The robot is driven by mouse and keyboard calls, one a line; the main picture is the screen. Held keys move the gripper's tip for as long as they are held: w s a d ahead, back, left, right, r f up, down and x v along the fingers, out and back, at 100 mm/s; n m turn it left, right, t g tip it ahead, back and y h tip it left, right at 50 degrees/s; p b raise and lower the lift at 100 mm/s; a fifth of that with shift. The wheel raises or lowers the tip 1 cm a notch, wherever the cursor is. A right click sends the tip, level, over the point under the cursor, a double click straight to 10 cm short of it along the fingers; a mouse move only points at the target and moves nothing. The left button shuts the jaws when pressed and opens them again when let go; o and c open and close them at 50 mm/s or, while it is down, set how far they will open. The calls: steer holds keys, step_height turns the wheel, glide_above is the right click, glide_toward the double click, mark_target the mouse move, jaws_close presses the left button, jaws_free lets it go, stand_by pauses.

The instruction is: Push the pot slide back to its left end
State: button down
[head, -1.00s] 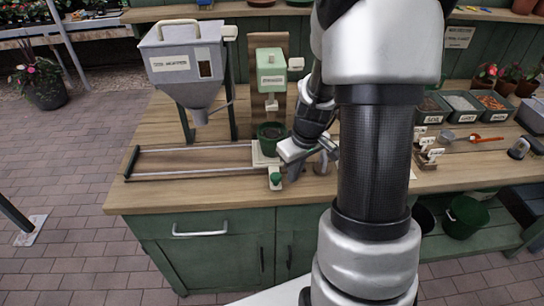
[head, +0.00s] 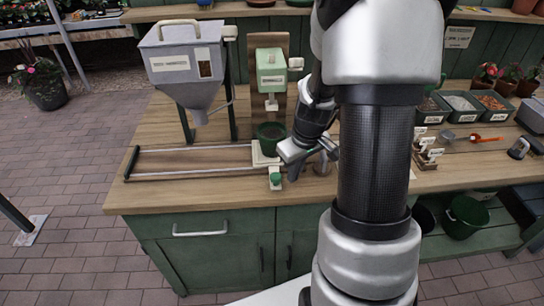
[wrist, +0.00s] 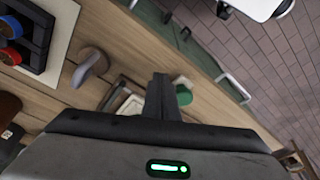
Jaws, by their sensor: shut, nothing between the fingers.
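The pot slide is a pale carriage (head: 258,153) at the right end of its two-rail track (head: 190,162). A dark green pot (head: 270,135) stands upright on it. A round green knob (head: 276,179) stands at its front; the knob also shows in the wrist view (wrist: 183,92). My gripper (head: 294,172) is shut and empty, with its fingers pointing down just right of the carriage and knob. In the wrist view my fingers (wrist: 160,85) are together close beside the knob. I cannot tell whether they touch it or the carriage.
A grey hopper (head: 187,65) stands over the track's left part. A green dispenser (head: 271,72) stands behind the pot. The track left of the carriage is clear up to a dark end bar (head: 132,163). A small grey item (head: 322,166) stands right of my gripper.

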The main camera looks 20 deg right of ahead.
steer(key=w+a+p, duration=0.2)
steer(key=w+a, duration=0.1)
steer(key=a, duration=0.9)
steer(key=w+a+p, duration=0.2)
steer(key=w+a, duration=0.2)
steer(key=a, duration=0.8)
steer(key=w+a+p, duration=0.2)
steer(key=w+a, duration=0.1)
steer(key=a, duration=0.9)
steer(key=shift+w+a, duration=0.25)
steer(key=shift+a, duration=0.1)
steer(key=shift+s+d+r+p, duration=0.1)
steer(key=shift+d+r+p, duration=0.3)
steer(key=shift+r, duration=0.45)
steer(key=shift+s+d+r+p, duration=0.1)
steer(key=shift+d+r+p, duration=0.05)
steer(key=shift+r+p, duration=0.55)
steer(key=shift+s+d+r+p, duration=0.1)
steer(key=shift+d+r+p, duration=0.25)
steer(key=shift+r, duration=0.6)
steer(key=shift+w, duration=0.1)
